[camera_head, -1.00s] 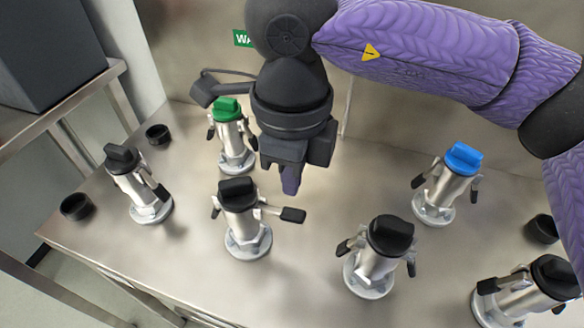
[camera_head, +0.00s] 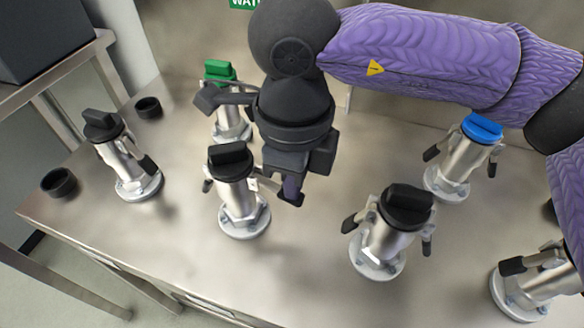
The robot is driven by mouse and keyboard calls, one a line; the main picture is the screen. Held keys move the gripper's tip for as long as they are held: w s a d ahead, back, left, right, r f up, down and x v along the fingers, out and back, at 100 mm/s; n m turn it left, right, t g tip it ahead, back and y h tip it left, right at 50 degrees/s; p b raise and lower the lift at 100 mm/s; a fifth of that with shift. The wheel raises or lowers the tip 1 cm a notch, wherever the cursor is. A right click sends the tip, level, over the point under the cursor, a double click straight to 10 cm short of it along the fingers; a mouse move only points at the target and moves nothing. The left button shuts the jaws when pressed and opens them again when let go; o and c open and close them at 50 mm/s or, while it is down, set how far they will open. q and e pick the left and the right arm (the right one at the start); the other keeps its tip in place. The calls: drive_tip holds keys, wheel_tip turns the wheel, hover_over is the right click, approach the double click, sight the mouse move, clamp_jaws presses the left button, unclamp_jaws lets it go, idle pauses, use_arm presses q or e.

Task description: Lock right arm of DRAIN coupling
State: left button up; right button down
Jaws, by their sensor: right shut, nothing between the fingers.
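A silver coupling with a black cap (camera_head: 240,190) stands upright on the steel bench, left of centre. No DRAIN label is readable in this view. Its left arm lies down along its side. Its right arm (camera_head: 292,200) sticks out to the right, with the dark tip partly hidden by my gripper. My right gripper (camera_head: 290,188) points down just right of this coupling, shut and empty. My left gripper is not in view.
A green-capped coupling (camera_head: 226,118) stands behind, partly covered by my right gripper. Other black-capped couplings stand at left (camera_head: 122,160) and right (camera_head: 390,240). A blue-capped coupling (camera_head: 460,157) is at the back right. Two black caps (camera_head: 59,182) lie at the left. Bare bench (camera_head: 310,262) lies in front.

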sight(283, 194)
drive_tip(key=shift+a+f+b, duration=0.2)
drive_tip(key=shift+f+b, duration=0.5)
drive_tip(key=shift+f, duration=0.4)
drive_tip(key=shift+w+a+f+b, duration=0.2)
drive_tip(key=shift+a+f+b, duration=0.25)
drive_tip(key=shift+f+b, duration=0.2)
drive_tip(key=shift+d+r, duration=0.1)
drive_tip(key=shift+r, duration=0.1)
drive_tip(key=shift+s+d+r+p, duration=0.2)
drive_tip(key=shift+d+r+p, duration=0.3)
drive_tip(key=shift+p, duration=0.1)
wheel_tip(283, 194, up, 6)
drive_tip(key=p, duration=0.4)
drive_tip(key=shift+f, duration=0.1)
